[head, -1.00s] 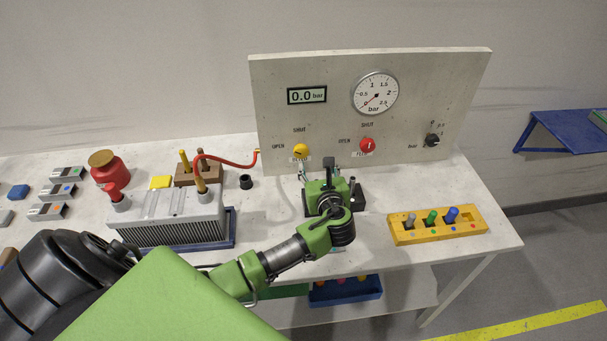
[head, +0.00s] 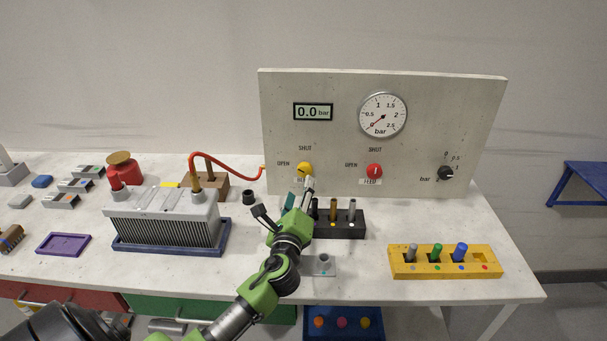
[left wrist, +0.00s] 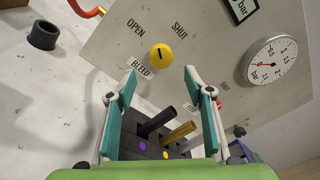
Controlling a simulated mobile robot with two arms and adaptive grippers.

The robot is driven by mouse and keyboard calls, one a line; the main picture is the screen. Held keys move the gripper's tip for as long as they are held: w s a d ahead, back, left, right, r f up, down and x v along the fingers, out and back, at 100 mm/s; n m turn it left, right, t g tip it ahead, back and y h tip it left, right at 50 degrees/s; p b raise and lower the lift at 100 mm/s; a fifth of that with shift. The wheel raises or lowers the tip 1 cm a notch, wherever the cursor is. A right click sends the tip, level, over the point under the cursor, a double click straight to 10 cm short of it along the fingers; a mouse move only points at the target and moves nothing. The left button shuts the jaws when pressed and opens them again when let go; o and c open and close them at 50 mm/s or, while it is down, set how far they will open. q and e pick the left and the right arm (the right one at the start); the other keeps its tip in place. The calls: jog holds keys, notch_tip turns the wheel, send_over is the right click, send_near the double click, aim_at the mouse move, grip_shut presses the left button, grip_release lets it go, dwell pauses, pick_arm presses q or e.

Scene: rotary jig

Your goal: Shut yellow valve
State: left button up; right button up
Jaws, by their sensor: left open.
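The yellow valve (head: 305,170) is a round knob low on the left of the upright panel, with OPEN to its left and SHUT above. In the left wrist view the yellow valve (left wrist: 161,57) shows a short dark mark that points between the OPEN and SHUT words; a BLEED label sits below it. My left gripper (head: 298,192) is just in front of and below the valve, open and empty. In the left wrist view its teal-padded fingers (left wrist: 152,85) stand apart, with the valve beyond their tips and not touched. My right gripper is out of view.
A black block (head: 352,230) with upright pegs stands right beside my left gripper, under the panel. A red knob (head: 374,171) is to the right. A finned grey unit (head: 165,222) with a red hose stands left. A yellow peg rack (head: 447,262) is at the right.

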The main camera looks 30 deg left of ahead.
aim_at(305, 173)
pick_arm(q)
jog(key=x, duration=0.8)
jog(key=shift+w, duration=0.35)
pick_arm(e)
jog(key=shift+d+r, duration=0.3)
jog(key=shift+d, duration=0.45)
pick_arm(q)
jog(key=c, duration=1.1)
